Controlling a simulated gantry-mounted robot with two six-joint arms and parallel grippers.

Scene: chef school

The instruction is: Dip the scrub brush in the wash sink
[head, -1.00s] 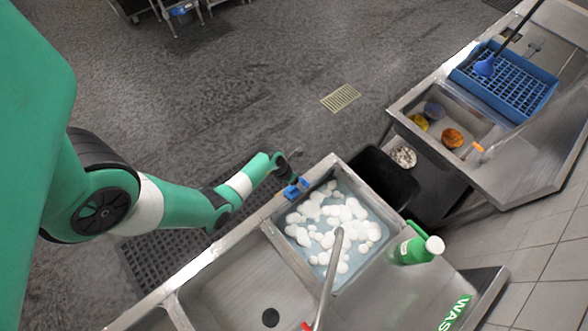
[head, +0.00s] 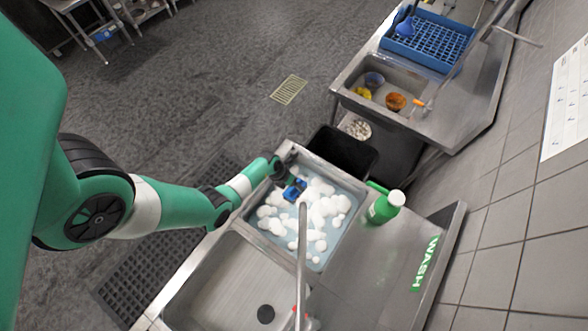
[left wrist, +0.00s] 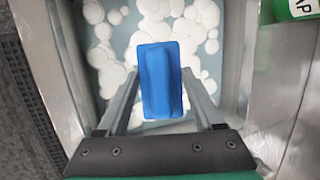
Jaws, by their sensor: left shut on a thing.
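The blue scrub brush (head: 294,190) is held by my left gripper (head: 288,181) over the far left part of the wash sink. In the left wrist view the brush (left wrist: 160,80) sits between the two fingers of the gripper (left wrist: 162,98), which is shut on it. The wash sink (head: 346,232) holds bluish water with white foam clumps; its rim also shows in the left wrist view (left wrist: 62,70). The foam lies below the brush; whether the brush touches the water I cannot tell. My right gripper is not in view.
A green soap bottle (head: 383,208) stands right of the wash sink. A faucet (head: 301,260) rises in front, beside an empty basin (head: 215,280). A black bin (head: 345,155) stands behind. Farther back are a blue rack (head: 428,42) and a counter with bowls.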

